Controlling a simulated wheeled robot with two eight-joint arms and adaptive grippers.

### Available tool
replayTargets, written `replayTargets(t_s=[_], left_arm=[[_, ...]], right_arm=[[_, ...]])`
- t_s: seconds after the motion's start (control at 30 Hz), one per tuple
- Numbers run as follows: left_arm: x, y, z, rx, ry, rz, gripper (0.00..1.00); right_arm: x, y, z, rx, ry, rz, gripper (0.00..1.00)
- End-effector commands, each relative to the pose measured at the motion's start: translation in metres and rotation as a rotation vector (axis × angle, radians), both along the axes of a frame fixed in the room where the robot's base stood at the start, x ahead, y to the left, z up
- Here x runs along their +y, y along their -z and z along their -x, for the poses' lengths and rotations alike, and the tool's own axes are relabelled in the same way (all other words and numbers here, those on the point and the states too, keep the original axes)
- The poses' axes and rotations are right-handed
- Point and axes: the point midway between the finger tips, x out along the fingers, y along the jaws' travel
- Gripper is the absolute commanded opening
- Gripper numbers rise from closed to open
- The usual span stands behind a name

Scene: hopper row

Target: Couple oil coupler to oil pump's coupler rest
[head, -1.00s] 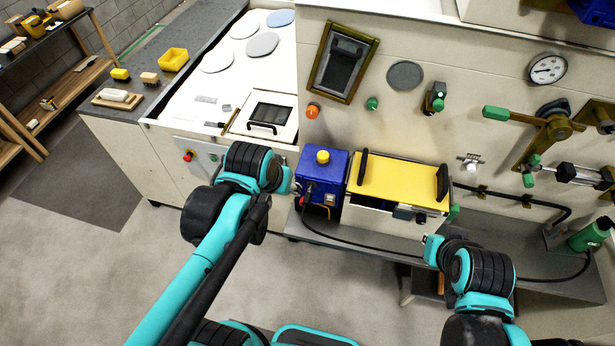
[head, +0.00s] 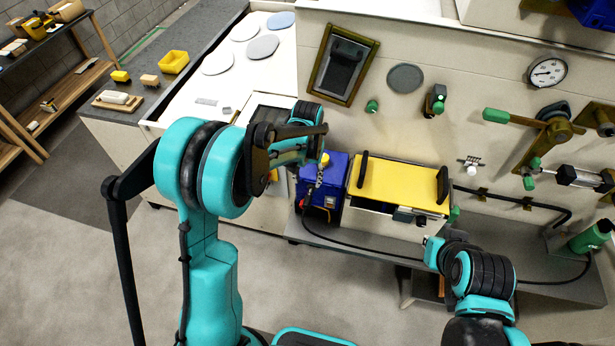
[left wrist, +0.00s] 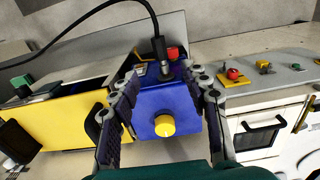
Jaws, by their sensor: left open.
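The oil pump is a blue box (head: 330,172) with a yellow knob, left of the yellow-topped box in the head view. It also shows in the left wrist view (left wrist: 182,103), with its yellow knob (left wrist: 165,125). A black hose ends in a dark coupler with a metal tip (left wrist: 165,70) at the pump's far edge, beside a red part. I cannot tell whether it is seated in a rest. My left gripper (left wrist: 165,77) is open, its fingers apart on either side of the pump and coupler in that view. It touches nothing that I can make out.
A yellow-topped box (head: 400,184) with black handles stands close beside the pump. The hose (head: 350,245) runs along the grey ledge to a green cylinder (head: 590,236). A white cabinet (left wrist: 262,135) stands on the pump's other side. The floor in front is clear.

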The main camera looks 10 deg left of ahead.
Motion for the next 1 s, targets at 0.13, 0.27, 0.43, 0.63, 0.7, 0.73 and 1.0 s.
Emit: replayTargets(t_s=[0.13, 0.27, 0.43, 0.63, 0.7, 0.73, 1.0], left_arm=[[0.000, 0.014, -0.001, 0.005, 0.000, 0.000, 0.47], [0.000, 0.035, -0.001, 0.005, 0.000, 0.000, 0.47], [0.000, 0.069, -0.001, 0.004, 0.000, 0.000, 0.47], [0.000, 0.102, -0.001, 0.004, 0.000, 0.000, 0.47], [0.000, 0.110, -0.001, 0.004, 0.000, 0.000, 0.47], [0.000, 0.113, -0.001, 0.004, 0.000, 0.000, 0.47], [0.000, 0.121, 0.000, 0.004, 0.000, 0.000, 0.47]], right_arm=[[0.000, 0.000, 0.000, 0.000, 0.000, 0.000, 0.00], [0.000, 0.000, 0.000, 0.000, 0.000, 0.000, 0.00], [0.000, 0.000, 0.000, 0.000, 0.000, 0.000, 0.00], [0.000, 0.000, 0.000, 0.000, 0.000, 0.000, 0.00], [0.000, 0.000, 0.000, 0.000, 0.000, 0.000, 0.00], [0.000, 0.000, 0.000, 0.000, 0.000, 0.000, 0.00], [0.000, 0.000, 0.000, 0.000, 0.000, 0.000, 0.00]])
